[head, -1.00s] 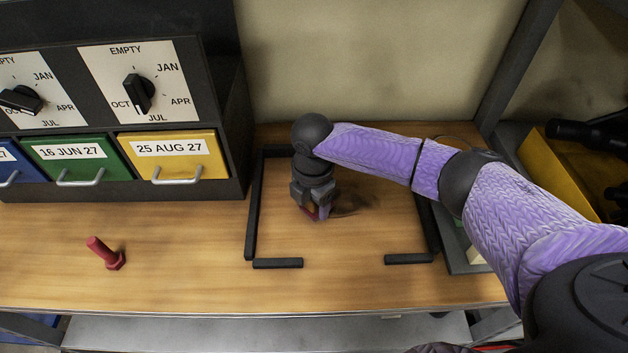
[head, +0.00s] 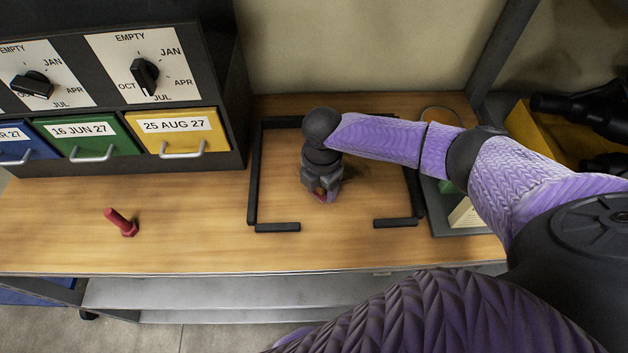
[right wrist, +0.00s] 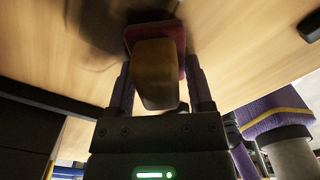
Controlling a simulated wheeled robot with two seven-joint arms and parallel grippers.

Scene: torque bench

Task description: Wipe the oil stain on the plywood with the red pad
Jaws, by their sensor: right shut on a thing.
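My right gripper (head: 324,192) is shut on the red pad (right wrist: 180,42), by the brown block on its back. In the head view only a small part of the pad shows between the fingers. The pad is low over the plywood (head: 365,205); I cannot tell for sure whether it touches. The dark oil stain (head: 353,170) shows just behind and right of the gripper, partly hidden by the arm. It also shows as a dark smear in the right wrist view (right wrist: 85,35). My left gripper is not in view.
Black bars (head: 253,180) border the work area, with a gap at the front. A drawer cabinet (head: 185,165) with dials is at the back left; a grey tray (head: 445,222) is at right.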

